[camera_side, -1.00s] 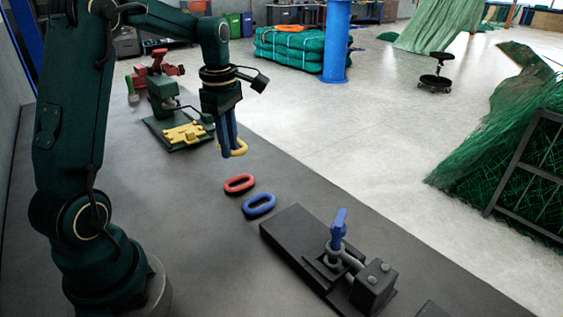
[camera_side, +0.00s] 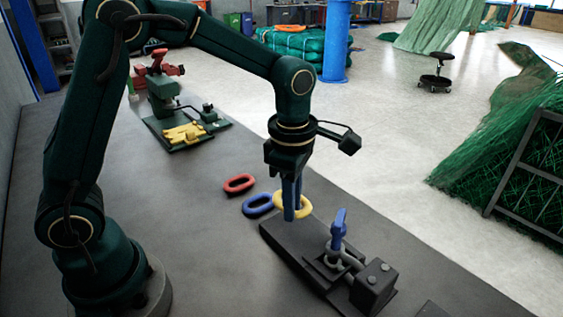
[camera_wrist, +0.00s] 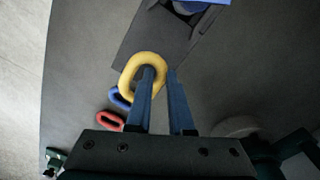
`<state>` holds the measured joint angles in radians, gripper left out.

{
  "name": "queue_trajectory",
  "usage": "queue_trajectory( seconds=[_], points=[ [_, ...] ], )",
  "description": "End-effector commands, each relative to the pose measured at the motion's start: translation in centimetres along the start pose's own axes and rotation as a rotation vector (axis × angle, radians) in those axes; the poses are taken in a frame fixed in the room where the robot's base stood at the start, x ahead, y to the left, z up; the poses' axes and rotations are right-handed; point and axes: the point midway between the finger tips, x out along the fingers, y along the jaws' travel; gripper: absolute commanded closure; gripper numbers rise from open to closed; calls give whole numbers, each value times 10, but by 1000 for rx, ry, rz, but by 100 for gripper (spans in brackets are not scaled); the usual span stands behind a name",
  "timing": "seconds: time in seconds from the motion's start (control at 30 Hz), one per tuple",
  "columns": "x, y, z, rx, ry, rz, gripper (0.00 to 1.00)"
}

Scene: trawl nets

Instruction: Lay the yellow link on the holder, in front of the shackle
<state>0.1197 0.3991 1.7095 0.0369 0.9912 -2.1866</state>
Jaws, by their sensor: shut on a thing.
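I cannot tell whether the link touches the holder. The grey shackle (camera_side: 350,260) stands at the holder's other end, with a blue piece (camera_side: 339,228) upright in it.
A red link (camera_side: 239,184) and a blue link (camera_side: 257,204) lie on the bench left of the holder. A green fixture with a yellow part (camera_side: 184,133) stands farther back.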

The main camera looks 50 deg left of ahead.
Motion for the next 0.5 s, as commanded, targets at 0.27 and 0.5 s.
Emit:
queue_trajectory(
  seconds=[0.27,0.5],
  points=[
    [20,-4,12,0,2,-2,100],
    [47,-5,12,0,-1,0,100]
  ],
)
